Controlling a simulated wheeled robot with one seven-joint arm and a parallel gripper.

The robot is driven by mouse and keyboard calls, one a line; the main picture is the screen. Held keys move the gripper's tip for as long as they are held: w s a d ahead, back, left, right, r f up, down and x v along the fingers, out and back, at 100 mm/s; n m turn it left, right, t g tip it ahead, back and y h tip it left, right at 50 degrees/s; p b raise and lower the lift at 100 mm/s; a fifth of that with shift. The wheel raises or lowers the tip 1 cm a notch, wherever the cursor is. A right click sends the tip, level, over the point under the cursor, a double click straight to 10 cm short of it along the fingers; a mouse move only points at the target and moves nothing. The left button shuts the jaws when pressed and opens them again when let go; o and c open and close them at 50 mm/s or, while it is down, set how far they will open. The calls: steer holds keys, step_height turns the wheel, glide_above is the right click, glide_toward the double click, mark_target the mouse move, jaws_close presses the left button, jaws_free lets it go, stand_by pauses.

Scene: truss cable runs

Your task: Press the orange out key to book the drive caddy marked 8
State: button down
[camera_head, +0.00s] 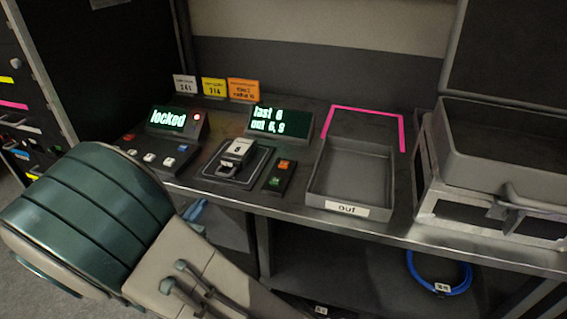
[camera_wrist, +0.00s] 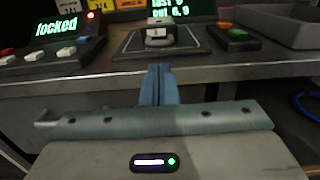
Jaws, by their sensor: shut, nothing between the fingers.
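The drive caddy marked 8 (camera_head: 236,153) sits on a dark scanner pad (camera_head: 212,172) on the bench; it also shows in the wrist view (camera_wrist: 158,33). To its right is a small key box (camera_head: 278,177) with an orange key (camera_head: 284,165) above a green key (camera_head: 275,182). The orange key shows in the wrist view too (camera_wrist: 238,33). A display (camera_head: 280,123) behind reads "last 6" and "out 6, 9". My gripper (camera_wrist: 160,70) is shut and empty, in front of the bench edge, short of the caddy and left of the key box. In the head view it shows below the bench edge (camera_head: 197,207).
A grey tray labelled "out" (camera_head: 347,210) stands right of the keys, with pink tape behind it. A "locked" console (camera_head: 165,140) with several buttons is at left. An open grey case (camera_head: 500,150) stands at far right. A blue cable coil (camera_head: 440,283) hangs below the bench.

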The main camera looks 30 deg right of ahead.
steer(key=s+d+f+m+g+y, duration=0.1)
steer(key=s+d+m+g+y, duration=0.1)
steer(key=s+d+m+g, duration=1)
steer(key=s+a+r+m+y, duration=0.2)
steer(key=s+m+y, duration=0.1)
steer(key=m+y, duration=0.2)
steer(key=s+a+r+m+t+y, duration=0.1)
steer(key=s+r+m+y, duration=0.1)
steer(key=m+y, duration=0.4)
steer(key=shift+s+a+m, duration=0.4)
steer(key=shift+s+m, duration=0.15)
steer(key=shift+m, duration=1.45)
